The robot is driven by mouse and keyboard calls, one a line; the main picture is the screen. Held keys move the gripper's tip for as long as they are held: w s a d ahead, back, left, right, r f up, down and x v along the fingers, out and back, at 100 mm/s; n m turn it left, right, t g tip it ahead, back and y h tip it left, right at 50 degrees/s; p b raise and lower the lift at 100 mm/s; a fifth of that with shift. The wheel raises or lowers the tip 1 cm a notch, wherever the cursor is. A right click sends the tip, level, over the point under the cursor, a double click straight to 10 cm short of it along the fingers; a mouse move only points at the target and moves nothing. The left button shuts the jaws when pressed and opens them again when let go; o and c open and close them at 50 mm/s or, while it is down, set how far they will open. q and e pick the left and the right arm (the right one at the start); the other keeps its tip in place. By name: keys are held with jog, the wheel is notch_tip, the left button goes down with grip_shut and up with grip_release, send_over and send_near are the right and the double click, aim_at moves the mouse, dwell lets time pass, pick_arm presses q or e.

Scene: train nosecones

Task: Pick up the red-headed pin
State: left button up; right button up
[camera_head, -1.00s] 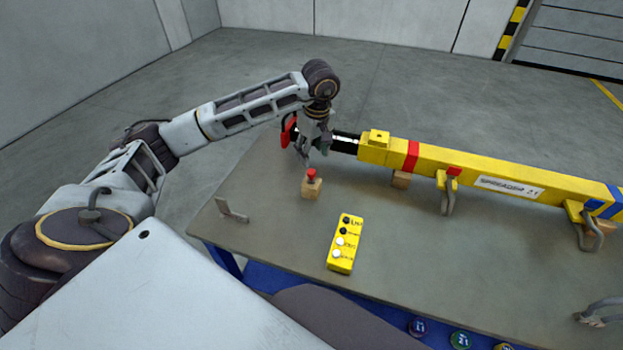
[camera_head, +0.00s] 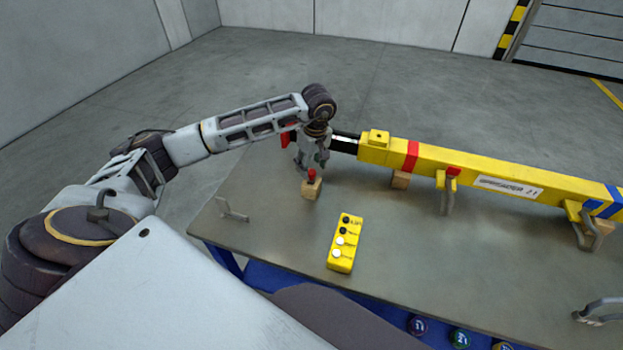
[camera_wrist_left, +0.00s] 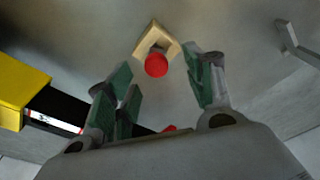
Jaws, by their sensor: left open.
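The red-headed pin (camera_head: 311,174) stands upright in a small wooden block (camera_head: 311,189) on the table. In the left wrist view its round red head (camera_wrist_left: 156,65) shows in front of the block (camera_wrist_left: 154,37), just beyond and between the fingertips. My left gripper (camera_head: 312,168) points down above the pin. Its green-padded fingers are open, and in the left wrist view (camera_wrist_left: 165,88) nothing is between the pads. The pin's shaft is hidden under its head. My right gripper is not in view.
A yellow spreader beam (camera_head: 480,180) with a black end lies across the table (camera_head: 400,245), close to the left gripper. A yellow button box (camera_head: 345,243) lies nearer me. A grey bracket (camera_head: 232,210) lies at the left.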

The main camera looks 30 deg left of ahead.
aim_at(312, 172)
pick_arm(q)
jog(key=shift+f, duration=0.4)
jog(key=f, duration=0.2)
jog(key=shift+w+a+f+p, duration=0.15)
jog(key=shift+w+f+p, duration=0.15)
jog(key=shift+f+p, duration=0.1)
jog(key=shift+f, duration=0.5)
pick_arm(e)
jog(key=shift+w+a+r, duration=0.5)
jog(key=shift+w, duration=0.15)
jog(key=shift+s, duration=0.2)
